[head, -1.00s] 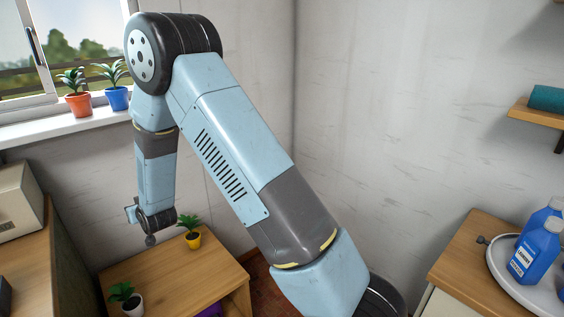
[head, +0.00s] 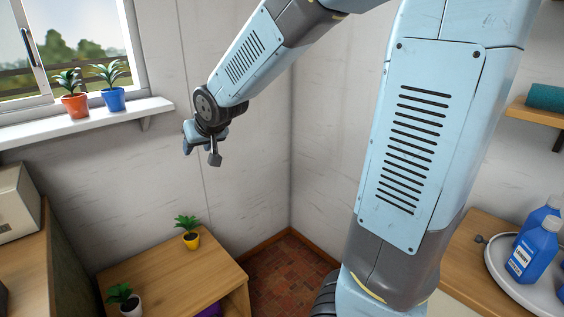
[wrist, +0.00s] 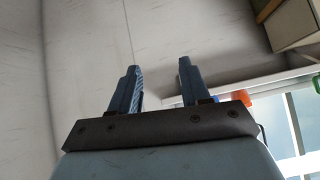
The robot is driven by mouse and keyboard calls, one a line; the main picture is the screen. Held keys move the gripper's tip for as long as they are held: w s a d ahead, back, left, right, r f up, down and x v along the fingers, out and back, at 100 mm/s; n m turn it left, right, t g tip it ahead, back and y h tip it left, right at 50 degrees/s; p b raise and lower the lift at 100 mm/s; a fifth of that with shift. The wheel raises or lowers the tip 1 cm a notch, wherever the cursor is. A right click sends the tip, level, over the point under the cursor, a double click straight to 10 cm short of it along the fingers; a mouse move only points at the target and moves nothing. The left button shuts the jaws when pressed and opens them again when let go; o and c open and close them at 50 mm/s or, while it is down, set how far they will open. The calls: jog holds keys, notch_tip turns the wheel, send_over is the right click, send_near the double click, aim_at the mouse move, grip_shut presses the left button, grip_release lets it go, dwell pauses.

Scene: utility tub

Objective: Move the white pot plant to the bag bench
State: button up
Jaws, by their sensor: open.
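The white pot plant (head: 132,306) has green leaves and stands upright at the front left of a low wooden bench (head: 165,270), its base cut off by the lower picture edge. Something purple (head: 210,310), perhaps a bag, shows in the bench's open underside. My gripper (head: 200,150) is in the air near the left wall, above the bench and well away from the white pot. In the wrist view the two fingers (wrist: 158,66) are apart with nothing between them. The white pot is not seen in the wrist view.
A yellow pot plant (head: 192,240) stands at the bench's back right. Orange (head: 75,106) and blue (head: 115,99) pot plants stand on the windowsill (head: 85,124). Blue bottles (head: 535,250) stand on a tray at right. Tiled floor (head: 285,275) is clear beside the bench.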

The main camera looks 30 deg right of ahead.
jog(key=s+d+r+g, duration=0.1)
jog(key=s+d, duration=0.2)
jog(key=s, duration=0.5)
jog(key=s+d+r+m+g+h, duration=0.1)
jog(key=s+d+r, duration=0.1)
jog(key=s, duration=0.7)
jog(key=s+d+r+g+h, duration=0.1)
jog(key=s+d+r, duration=0.1)
jog(key=s+d, duration=0.3)
jog(key=s, duration=0.4)
jog(key=shift+s+m, duration=0.25)
jog(key=shift+m, duration=0.05)
